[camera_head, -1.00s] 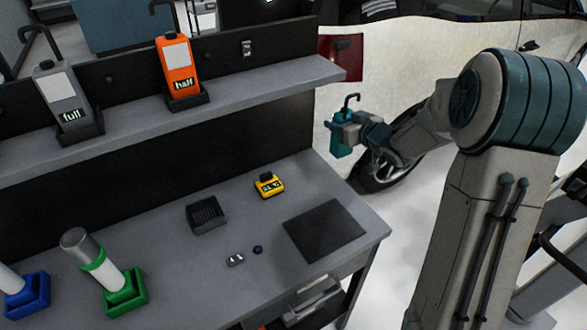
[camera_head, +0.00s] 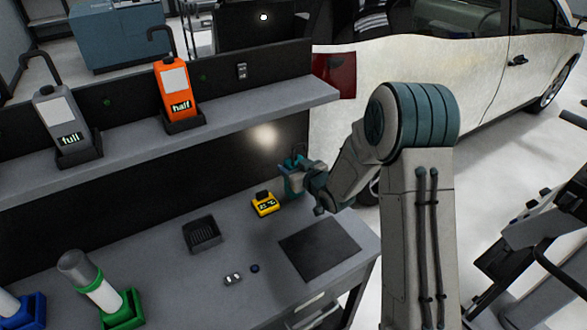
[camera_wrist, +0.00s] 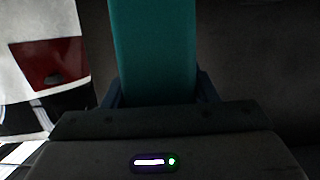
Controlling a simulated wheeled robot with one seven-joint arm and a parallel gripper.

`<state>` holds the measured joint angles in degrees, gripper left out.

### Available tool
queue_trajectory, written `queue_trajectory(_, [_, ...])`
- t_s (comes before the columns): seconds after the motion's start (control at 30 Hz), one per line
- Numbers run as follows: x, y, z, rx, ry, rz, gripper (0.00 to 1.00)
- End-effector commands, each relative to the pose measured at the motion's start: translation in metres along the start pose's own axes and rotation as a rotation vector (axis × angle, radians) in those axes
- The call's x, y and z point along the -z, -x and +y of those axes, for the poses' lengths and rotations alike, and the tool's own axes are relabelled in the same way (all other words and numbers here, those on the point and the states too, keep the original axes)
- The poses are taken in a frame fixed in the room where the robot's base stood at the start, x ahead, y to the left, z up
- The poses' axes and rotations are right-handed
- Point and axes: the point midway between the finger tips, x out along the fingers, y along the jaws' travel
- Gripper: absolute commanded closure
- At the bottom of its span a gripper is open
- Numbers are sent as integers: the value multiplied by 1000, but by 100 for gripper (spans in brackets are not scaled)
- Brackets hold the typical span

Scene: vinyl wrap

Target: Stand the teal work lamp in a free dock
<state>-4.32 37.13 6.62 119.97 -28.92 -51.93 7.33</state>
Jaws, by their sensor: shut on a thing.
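The teal work lamp (camera_head: 291,183) is held over the back right of the bench, near the back panel, and looks roughly upright. Its teal body also fills the upper middle of the wrist view (camera_wrist: 155,50). My gripper (camera_head: 302,178) is shut on it. A bright spot shows on the back panel beside it. A grey lamp (camera_head: 54,112) marked "full" and an orange lamp (camera_head: 170,80) marked "half" stand in dark docks on the shelf. A black ribbed tray (camera_head: 202,235) on the bench is empty; I cannot tell whether it is a dock.
A yellow device (camera_head: 264,204) sits near the lamp. A dark mat (camera_head: 319,248) lies at the bench's right. Small items (camera_head: 233,279) lie in front. Green and blue holders (camera_head: 122,309) with tubes stand at front left. The shelf (camera_head: 255,107) overhangs the back.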

Motion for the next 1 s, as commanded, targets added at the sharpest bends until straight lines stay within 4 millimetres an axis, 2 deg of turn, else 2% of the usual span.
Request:
queue_trajectory(0.17, [-11, -3, 1, -1, 1, 3, 100])
queue_trajectory(0.57, [-16, -5, 1, -1, 2, 4, 100])
queue_trajectory(0.6, [-17, -5, 0, -1, 1, 2, 45])
queue_trajectory(0.67, [-16, -4, 0, -1, 1, 2, 28])
queue_trajectory(0.7, [-16, -4, 0, -1, 1, 2, 26])
queue_trajectory(1.0, [-14, -4, 0, -1, 1, 2, 26])
